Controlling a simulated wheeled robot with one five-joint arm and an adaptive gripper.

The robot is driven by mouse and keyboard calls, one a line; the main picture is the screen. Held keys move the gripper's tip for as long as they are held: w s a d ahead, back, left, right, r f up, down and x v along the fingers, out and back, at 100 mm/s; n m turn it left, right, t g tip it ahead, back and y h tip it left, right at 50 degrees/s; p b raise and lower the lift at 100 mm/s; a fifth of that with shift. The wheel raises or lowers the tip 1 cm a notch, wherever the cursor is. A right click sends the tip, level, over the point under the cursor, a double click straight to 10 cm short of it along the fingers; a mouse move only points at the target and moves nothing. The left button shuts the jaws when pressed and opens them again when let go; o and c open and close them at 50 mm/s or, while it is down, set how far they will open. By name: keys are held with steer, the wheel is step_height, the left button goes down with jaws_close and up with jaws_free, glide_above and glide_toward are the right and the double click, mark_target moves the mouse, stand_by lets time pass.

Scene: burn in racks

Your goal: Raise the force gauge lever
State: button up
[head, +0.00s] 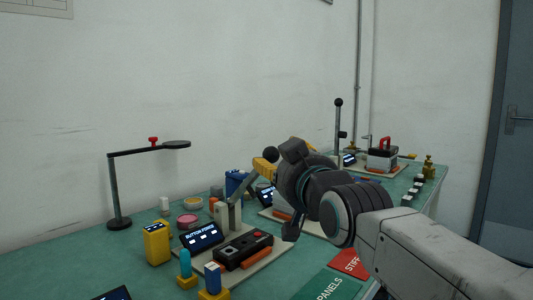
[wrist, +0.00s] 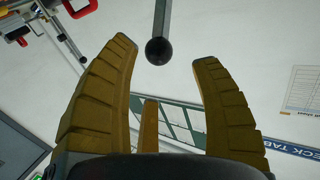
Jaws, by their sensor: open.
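In the head view, a grey lever with a black ball knob (head: 270,154) slants up from a stand (head: 228,215) beside the button force station. My gripper (head: 263,167) is right at the knob, and its dark wrist hides part of what lies behind. In the wrist view, the black ball knob (wrist: 159,51) on its grey rod appears between the tips of the two yellow-brown fingers (wrist: 166,54). The fingers are open and apart from the knob in the picture. I cannot tell how far ahead of them it is.
The green bench (head: 150,223) holds a button force display (head: 201,236), a black device (head: 243,250), a yellow block (head: 157,243) and a black lamp-like stand (head: 119,195). Another upright rod with a black ball (head: 338,102) stands farther back. The wall is behind.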

mark_target(273, 157)
steer(key=shift+f+b+x, duration=0.2)
steer(key=shift+b+x, duration=1.55)
steer(key=shift+x, duration=1.75)
steer(key=shift+o, duration=0.2)
steer(key=shift+r, duration=0.15)
jaws_close()
